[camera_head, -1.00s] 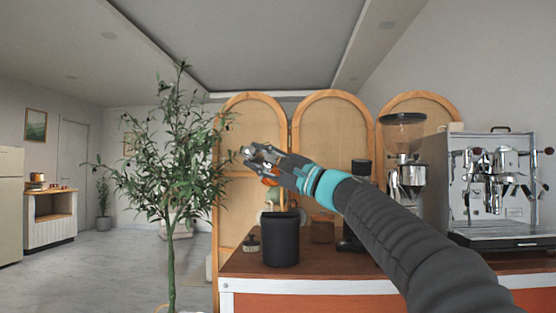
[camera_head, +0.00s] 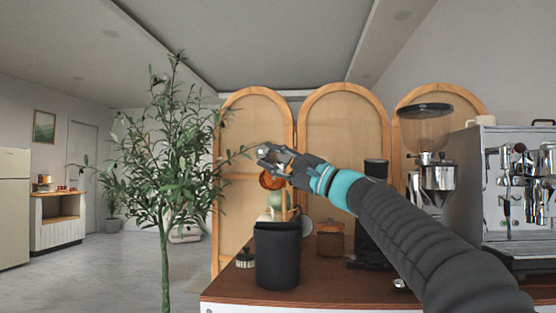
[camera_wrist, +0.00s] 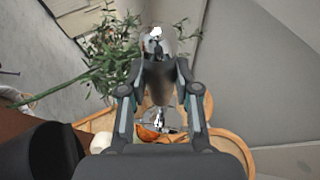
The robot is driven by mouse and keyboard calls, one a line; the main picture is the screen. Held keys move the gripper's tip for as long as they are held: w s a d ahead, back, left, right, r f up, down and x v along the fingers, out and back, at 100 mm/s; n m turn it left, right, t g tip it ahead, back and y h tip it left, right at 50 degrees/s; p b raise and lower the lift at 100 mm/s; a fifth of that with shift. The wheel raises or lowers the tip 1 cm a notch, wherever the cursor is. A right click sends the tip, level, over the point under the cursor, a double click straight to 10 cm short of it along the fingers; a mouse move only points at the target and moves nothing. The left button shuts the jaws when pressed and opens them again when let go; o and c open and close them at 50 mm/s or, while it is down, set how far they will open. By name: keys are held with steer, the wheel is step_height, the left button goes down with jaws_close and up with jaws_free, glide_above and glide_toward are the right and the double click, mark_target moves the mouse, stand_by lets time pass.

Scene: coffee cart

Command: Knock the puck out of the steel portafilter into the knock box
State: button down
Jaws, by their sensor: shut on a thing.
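The steel portafilter (camera_wrist: 156,42) shows at the top middle of the wrist view, with its dark handle running back between my fingers. My gripper (camera_head: 270,157) is shut on the handle and is held above the counter. In the head view a small bright steel part of the portafilter (camera_head: 264,151) shows at the fingertips. The knock box (camera_head: 278,258), a black open-topped cylinder, stands upright on the counter below my gripper, clearly apart from it. A dark rounded form, likely its wall, fills the lower left of the wrist view (camera_wrist: 40,152). The puck is not visible.
An orange-brown round thing (camera_head: 271,180) shows just under my gripper; I cannot tell its depth. A grinder (camera_head: 436,178) and espresso machine (camera_head: 515,200) stand right. A leafy plant (camera_head: 165,185) is left.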

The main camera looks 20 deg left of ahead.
steer(key=shift+f+b, duration=3.95)
steer(key=shift+f, duration=1.15)
step_height(320, 180, up, 5)
steer(key=p, duration=0.4)
steer(key=shift+s, duration=0.1)
step_height(320, 180, down, 6)
steer(key=b, duration=0.6)
step_height(320, 180, up, 6)
steer(key=p, duration=0.5)
steer(key=shift+r+p, duration=0.15)
steer(key=shift+p, duration=0.2)
